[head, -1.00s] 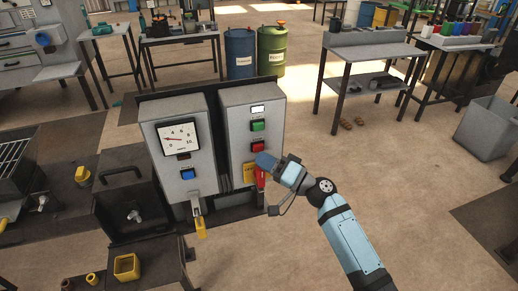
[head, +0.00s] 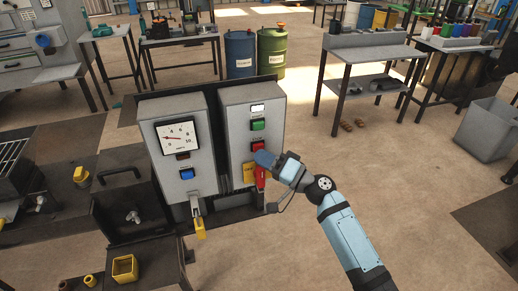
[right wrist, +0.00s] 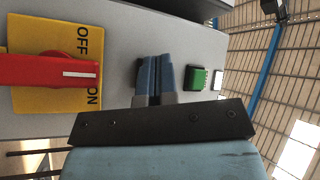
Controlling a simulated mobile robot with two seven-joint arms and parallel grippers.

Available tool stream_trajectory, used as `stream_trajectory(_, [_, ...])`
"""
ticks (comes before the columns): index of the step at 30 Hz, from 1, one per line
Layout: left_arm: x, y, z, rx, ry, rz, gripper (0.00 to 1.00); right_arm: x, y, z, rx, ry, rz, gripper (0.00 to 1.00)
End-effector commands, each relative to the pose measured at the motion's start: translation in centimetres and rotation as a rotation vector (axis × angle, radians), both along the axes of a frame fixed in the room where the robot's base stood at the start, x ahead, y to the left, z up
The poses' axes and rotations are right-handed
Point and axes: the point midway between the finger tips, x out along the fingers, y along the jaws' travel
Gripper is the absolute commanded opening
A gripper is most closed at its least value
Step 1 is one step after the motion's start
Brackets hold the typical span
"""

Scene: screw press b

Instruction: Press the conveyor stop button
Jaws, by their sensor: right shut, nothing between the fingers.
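The red button (head: 257,145) is on the front of the right grey control box (head: 235,140), below a green button (head: 258,125). My right gripper (head: 262,158) is shut and empty, with its blue fingertips just below the red button in the head view. In the right wrist view the shut fingers (right wrist: 155,75) point at the panel between the green button (right wrist: 197,78) and a yellow OFF/ON plate (right wrist: 55,45). They hide the red button there, and only a dark edge shows beside them. I cannot tell whether they touch it. My left gripper is not in view.
A red switch handle (right wrist: 50,70) on the yellow plate sits close beside my fingers. A white lamp (head: 257,108) is above the green button. The left grey box has a gauge (head: 178,136) and a blue button (head: 187,173).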

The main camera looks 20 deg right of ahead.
Motion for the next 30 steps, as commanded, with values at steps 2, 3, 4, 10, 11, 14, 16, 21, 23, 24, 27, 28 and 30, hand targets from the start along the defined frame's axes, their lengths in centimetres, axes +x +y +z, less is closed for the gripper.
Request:
stream_trajectory(2, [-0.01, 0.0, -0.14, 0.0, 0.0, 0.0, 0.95, 0.09, 0.0, -0.04, 0.0, 0.0, 0.0, 0.0])
stream_trajectory(3, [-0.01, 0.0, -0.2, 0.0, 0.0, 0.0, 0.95, 0.14, 0.0, -0.05, 0.0, 0.0, 0.0, 0.0])
stream_trajectory(4, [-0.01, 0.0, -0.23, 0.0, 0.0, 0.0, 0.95, 0.18, 0.0, -0.05, 0.0, 0.0, 0.0, 0.0])
stream_trajectory(10, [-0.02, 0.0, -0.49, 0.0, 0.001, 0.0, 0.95, 0.42, 0.01, -0.05, 0.0, 0.0, 0.0, 0.0])
stream_trajectory(11, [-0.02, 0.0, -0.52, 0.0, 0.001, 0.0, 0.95, 0.46, 0.01, -0.05, 0.0, 0.0, 0.0, 0.0])
stream_trajectory(14, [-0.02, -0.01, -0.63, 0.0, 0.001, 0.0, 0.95, 0.58, 0.02, -0.07, -0.001, -0.001, 0.0, 0.0])
stream_trajectory(16, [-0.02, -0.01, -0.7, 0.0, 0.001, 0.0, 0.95, 0.66, 0.02, -0.07, -0.001, -0.001, 0.0, 0.0])
stream_trajectory(21, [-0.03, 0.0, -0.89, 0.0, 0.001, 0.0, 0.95, 0.86, 0.03, -0.08, -0.001, -0.001, 0.0, 0.0])
stream_trajectory(23, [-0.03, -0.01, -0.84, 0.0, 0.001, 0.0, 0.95, 0.86, 0.03, -0.03, -0.001, 0.0, -0.001, 0.0])
stream_trajectory(24, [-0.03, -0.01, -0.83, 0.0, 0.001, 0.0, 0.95, 0.85, 0.03, -0.02, -0.001, 0.001, -0.001, 0.0])
stream_trajectory(27, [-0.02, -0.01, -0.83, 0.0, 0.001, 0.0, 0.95, 0.86, 0.02, -0.02, 0.0, 0.0, 0.0, 0.0])
stream_trajectory(28, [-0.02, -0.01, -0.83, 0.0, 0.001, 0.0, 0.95, 0.86, 0.02, -0.02, 0.0, 0.0, 0.0, 0.0])
stream_trajectory(30, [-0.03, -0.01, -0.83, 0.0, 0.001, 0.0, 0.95, 0.83, 0.03, -0.02, 0.0, 0.0, 0.0, 0.0])
